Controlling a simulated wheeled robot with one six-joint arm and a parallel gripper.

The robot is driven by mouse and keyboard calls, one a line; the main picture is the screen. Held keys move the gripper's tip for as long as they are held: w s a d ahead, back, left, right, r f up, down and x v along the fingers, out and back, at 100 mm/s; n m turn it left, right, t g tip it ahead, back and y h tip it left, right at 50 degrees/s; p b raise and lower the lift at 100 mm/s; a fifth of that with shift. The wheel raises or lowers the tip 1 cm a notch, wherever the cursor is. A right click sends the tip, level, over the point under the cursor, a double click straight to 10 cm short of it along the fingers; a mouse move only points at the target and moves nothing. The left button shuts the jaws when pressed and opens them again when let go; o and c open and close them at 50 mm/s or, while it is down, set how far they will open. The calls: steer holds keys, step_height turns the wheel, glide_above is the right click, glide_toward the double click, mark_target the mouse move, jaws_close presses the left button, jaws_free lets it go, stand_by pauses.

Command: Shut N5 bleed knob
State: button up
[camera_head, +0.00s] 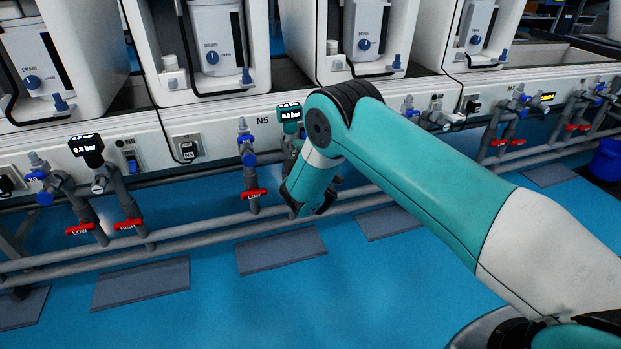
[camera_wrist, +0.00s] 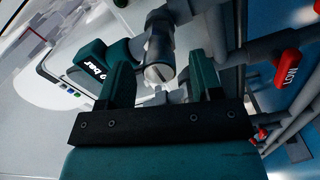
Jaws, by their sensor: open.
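In the wrist view, a grey metal knob (camera_wrist: 160,72) with a pale slotted end, probably the N5 bleed knob, shows between the two teal fingers of my gripper (camera_wrist: 161,66). The fingers are apart, one on each side of it, with visible gaps. How deep the knob sits between them I cannot tell. The teal pressure gauge (camera_wrist: 88,75) is left of the knob, close to the left finger. In the head view the N5 label (camera_head: 262,121) is on the white panel beside the gauge (camera_head: 290,114). My arm hides the knob there.
A red LOW handle (camera_head: 255,194) hangs left of my gripper in the head view. A LOW handle (camera_wrist: 287,70) is at right in the wrist view. Grey pipes (camera_head: 190,238) run along the panel. Blue floor (camera_head: 360,290) in front is open.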

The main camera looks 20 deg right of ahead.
steer(key=s+b, duration=1.5)
steer(key=b, duration=0.5)
steer(key=shift+s, duration=0.2)
